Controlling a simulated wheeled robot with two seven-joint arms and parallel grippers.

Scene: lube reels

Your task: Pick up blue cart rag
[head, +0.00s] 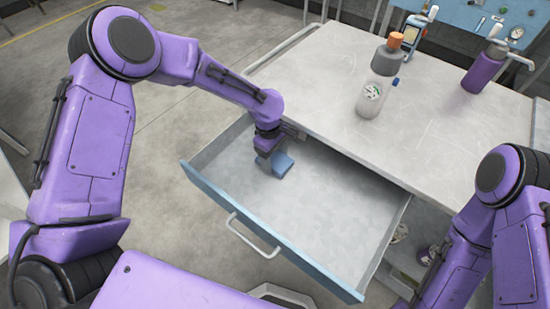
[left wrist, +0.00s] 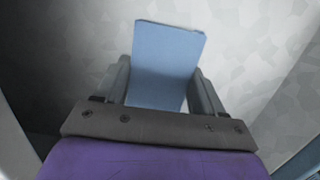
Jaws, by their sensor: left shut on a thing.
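The blue rag (head: 282,165) is a small folded block in the open drawer of the cart, near the drawer's back left. In the left wrist view the rag (left wrist: 168,62) stands out between the two fingers. My left gripper (head: 268,157) reaches down into the drawer and is shut on the rag; its fingers (left wrist: 163,88) press against both sides of it. Whether the rag touches the drawer floor cannot be told. My right arm shows at the right edge, but its gripper is out of view.
The open drawer (head: 310,215) has a blue front with a handle and is otherwise empty. A lower shelf holds small items.

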